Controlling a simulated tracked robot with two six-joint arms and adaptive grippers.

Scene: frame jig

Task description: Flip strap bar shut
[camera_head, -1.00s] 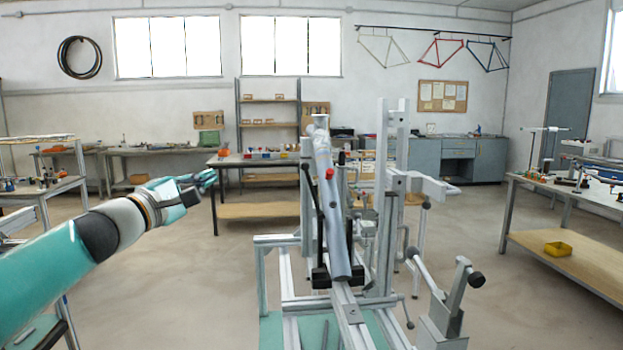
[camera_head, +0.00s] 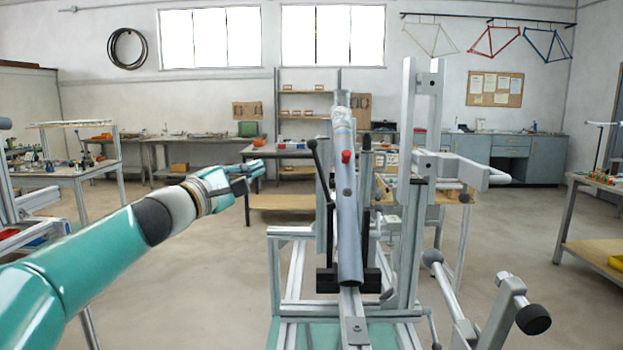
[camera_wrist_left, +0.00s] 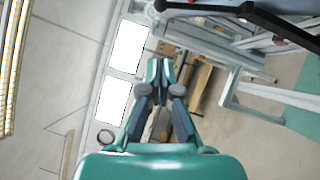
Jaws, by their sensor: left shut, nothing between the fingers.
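A frame jig of pale metal rails (camera_head: 408,210) stands right of centre in the head view. A grey tube (camera_head: 347,215) with a red knob leans on it, its lower end in a black clamp block (camera_head: 325,281). A thin black bar with a ball end (camera_head: 320,170), perhaps the strap bar, stands up tilted just left of the tube. A black bar (camera_wrist_left: 275,22) also crosses the upper right of the left wrist view. My left gripper (camera_head: 261,167) is shut and empty, left of the black bar and apart from it. Its closed fingers show in the wrist view (camera_wrist_left: 160,68). My right gripper is out of view.
A lever with a black knob (camera_head: 533,319) juts up at the lower right. A bench (camera_head: 285,202) stands behind the jig, and another table (camera_head: 600,252) is at the right. Open floor lies left of the jig.

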